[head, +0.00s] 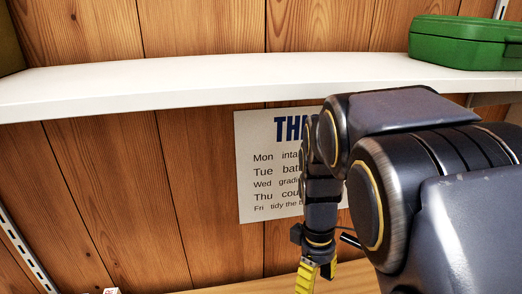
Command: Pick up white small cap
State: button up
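I do not see a white small cap that I can make out for sure. A tiny white and reddish thing (111,291) pokes in at the bottom edge on the left, mostly cut off; I cannot tell what it is. My gripper (316,278) points down at the bottom of the head view, with yellow fingers partly cut off by the lower edge. Whether it is open or shut, or holds anything, does not show.
A white shelf (200,82) runs across the wooden plank wall, with a green case (465,45) on its right end. A printed weekday sheet (265,135) hangs below, partly behind my arm. A wooden surface (270,286) shows at the bottom edge.

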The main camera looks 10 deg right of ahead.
jog(key=w+d+f+n, duration=0.3)
jog(key=w+d+f, duration=0.1)
jog(key=w+d, duration=0.3)
jog(key=w+d+f+n, duration=0.2)
jog(key=w+d+f, duration=0.2)
jog(key=w+d, duration=0.35)
jog(key=d+f+n, duration=0.1)
jog(key=d+f, duration=0.3)
jog(key=d, duration=0.2)
jog(key=d+f+n+t, duration=0.1)
jog(key=d+f, duration=0.3)
jog(key=d, duration=0.3)
jog(key=d+f+n+t, duration=0.1)
jog(key=d+f, duration=0.3)
jog(key=d, duration=0.2)
jog(key=shift+s+d+f+n, duration=0.2)
jog(key=shift+f+n, duration=0.05)
jog(key=shift+n, duration=0.15)
jog(key=shift+d+f, duration=0.15)
jog(key=shift+f, duration=0.15)
jog(key=shift+w+d+f, duration=0.1)
jog(key=shift+w+f, duration=0.05)
jog(key=shift+f, duration=1.7)
jog(key=shift+w+f, duration=0.1)
jog(key=shift+f, duration=1.7)
jog(key=c, duration=0.8)
